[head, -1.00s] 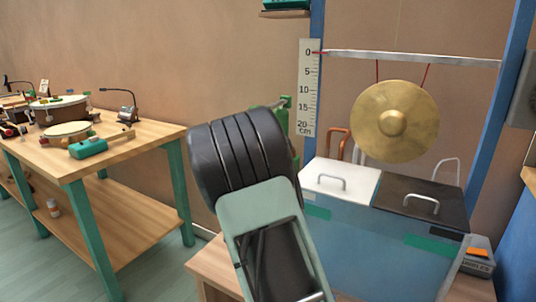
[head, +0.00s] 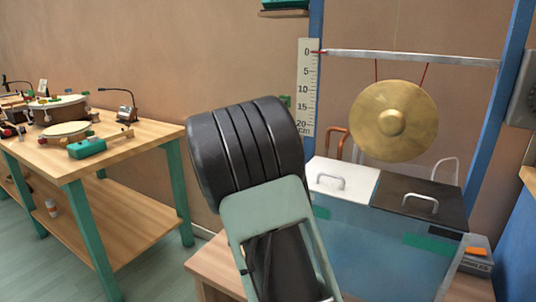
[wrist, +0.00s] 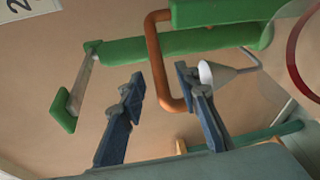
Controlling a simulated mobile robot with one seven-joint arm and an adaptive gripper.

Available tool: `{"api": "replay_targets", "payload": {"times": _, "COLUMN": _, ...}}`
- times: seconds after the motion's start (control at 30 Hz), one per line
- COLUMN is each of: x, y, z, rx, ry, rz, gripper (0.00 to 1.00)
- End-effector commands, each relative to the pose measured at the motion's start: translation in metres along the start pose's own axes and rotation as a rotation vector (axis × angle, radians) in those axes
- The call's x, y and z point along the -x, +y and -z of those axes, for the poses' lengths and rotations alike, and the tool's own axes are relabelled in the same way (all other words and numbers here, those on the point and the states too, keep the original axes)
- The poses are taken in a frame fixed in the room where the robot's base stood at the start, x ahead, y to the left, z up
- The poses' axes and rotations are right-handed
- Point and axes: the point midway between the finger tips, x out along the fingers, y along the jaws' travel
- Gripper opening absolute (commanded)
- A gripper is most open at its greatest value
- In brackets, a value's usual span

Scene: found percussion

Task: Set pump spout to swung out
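The pump is a green body (wrist: 165,43) in the wrist view, with a copper-coloured bent spout (wrist: 156,65). A bent copper pipe, apparently this spout, also shows beside the tank in the head view (head: 335,141). In the wrist view my gripper (wrist: 160,78) is open, its two dark blue fingers apart. The spout's bend shows between the fingers, and its end passes close to the right finger. I cannot tell if they touch. In the head view my arm hides the gripper and most of the pump.
A white cone-shaped piece (wrist: 218,74) lies by the right finger. A tank (head: 390,245) with white (head: 342,181) and dark (head: 420,201) handled lids stands right of my arm. A brass gong (head: 394,121) hangs above it. A workbench (head: 130,150) stands at left.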

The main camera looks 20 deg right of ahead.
Motion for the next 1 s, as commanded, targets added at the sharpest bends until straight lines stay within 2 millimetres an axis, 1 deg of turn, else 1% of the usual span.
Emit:
{"api": "replay_targets", "payload": {"times": 0.03, "x": 0.011, "y": 0.001, "z": 0.001, "rx": -0.003, "ry": 0.004, "rz": 0.000, "gripper": 0.30}}
{"api": "replay_targets", "payload": {"times": 0.2, "x": 0.046, "y": 0.000, "z": 0.001, "rx": -0.002, "ry": 0.004, "rz": 0.001, "gripper": 0.30}}
{"api": "replay_targets", "payload": {"times": 0.4, "x": 0.077, "y": 0.000, "z": 0.001, "rx": -0.001, "ry": 0.003, "rz": 0.001, "gripper": 0.30}}
{"api": "replay_targets", "payload": {"times": 0.5, "x": 0.085, "y": 0.000, "z": 0.000, "rx": -0.001, "ry": 0.002, "rz": 0.000, "gripper": 0.30}}
{"api": "replay_targets", "payload": {"times": 0.6, "x": 0.089, "y": -0.001, "z": 0.000, "rx": 0.000, "ry": 0.001, "rz": 0.001, "gripper": 0.30}}
{"api": "replay_targets", "payload": {"times": 0.83, "x": 0.090, "y": 0.000, "z": 0.000, "rx": 0.000, "ry": 0.001, "rz": 0.001, "gripper": 0.30}}
{"api": "replay_targets", "payload": {"times": 0.87, "x": 0.090, "y": 0.000, "z": 0.000, "rx": 0.000, "ry": 0.001, "rz": 0.001, "gripper": 0.29}}
{"api": "replay_targets", "payload": {"times": 0.93, "x": 0.090, "y": 0.002, "z": -0.002, "rx": -0.001, "ry": -0.002, "rz": 0.002, "gripper": 0.21}}
{"api": "replay_targets", "payload": {"times": 1.0, "x": 0.091, "y": 0.010, "z": -0.010, "rx": -0.006, "ry": -0.017, "rz": 0.010, "gripper": 0.14}}
